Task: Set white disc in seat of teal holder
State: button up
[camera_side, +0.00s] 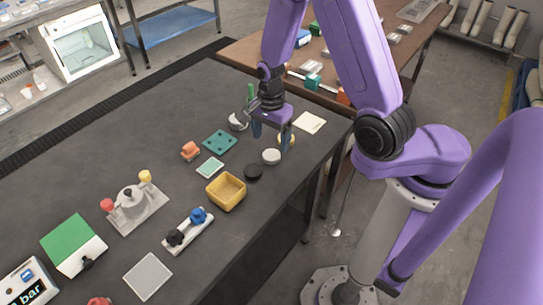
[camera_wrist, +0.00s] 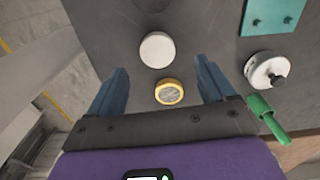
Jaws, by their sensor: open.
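The white disc (camera_side: 271,156) lies flat on the dark table. In the wrist view the white disc (camera_wrist: 157,50) lies just beyond the fingertips. My gripper (camera_side: 270,135) is open above the table, fingers down. In the wrist view my gripper (camera_wrist: 160,75) has nothing held; a yellow-rimmed round piece (camera_wrist: 169,92) shows between its fingers, below them. A teal plate with small pegs (camera_side: 219,141) lies left of the white disc and partly shows in the wrist view (camera_wrist: 275,14). I cannot make out a seat in it.
A black disc (camera_side: 253,172) and a yellow open box (camera_side: 226,192) are near the white disc. A white round piece with a dark knob (camera_wrist: 268,70) and a green handle (camera_wrist: 268,118) are right of my gripper. An orange piece (camera_side: 190,151) sits left of the teal plate.

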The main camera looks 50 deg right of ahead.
aim_at(271, 155)
jog(key=shift+s+a+f, duration=0.1)
jog(key=shift+s+f, duration=0.05)
jog(key=shift+f, duration=2.5)
jog(key=c, duration=1.3)
jog(key=shift+o, duration=0.2)
jog(key=shift+r, duration=0.1)
